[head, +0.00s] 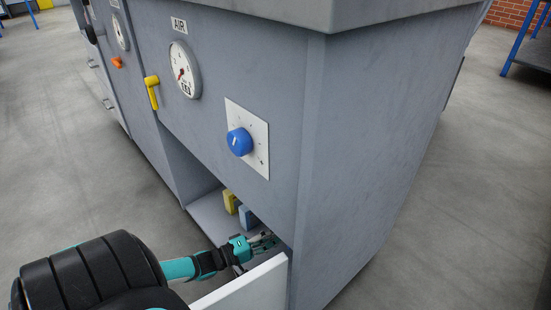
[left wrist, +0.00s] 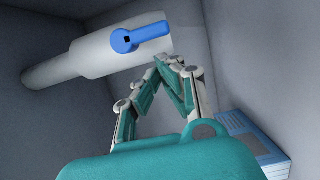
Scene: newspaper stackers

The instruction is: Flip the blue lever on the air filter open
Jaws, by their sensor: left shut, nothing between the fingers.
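The air filter (left wrist: 92,55) is a pale grey-white cylinder in the left wrist view, lying across the upper left inside a grey cabinet compartment. Its blue lever (left wrist: 140,37) sits on the right part of the cylinder, a round hub with a short arm pointing right. My left gripper (left wrist: 168,62) is shut and empty, its fingertips just below the lever's arm; I cannot tell if they touch. In the head view my left gripper (head: 266,243) reaches into the low cabinet opening. The filter and its lever are hidden there. My right gripper is not in view.
The grey cabinet (head: 370,150) carries a gauge (head: 185,70), a yellow handle (head: 152,92) and a blue knob (head: 239,141). A white panel (head: 250,287) stands at the opening's front. A yellow block (head: 230,201) and blue block (head: 247,218) sit inside. Compartment walls are close around the gripper.

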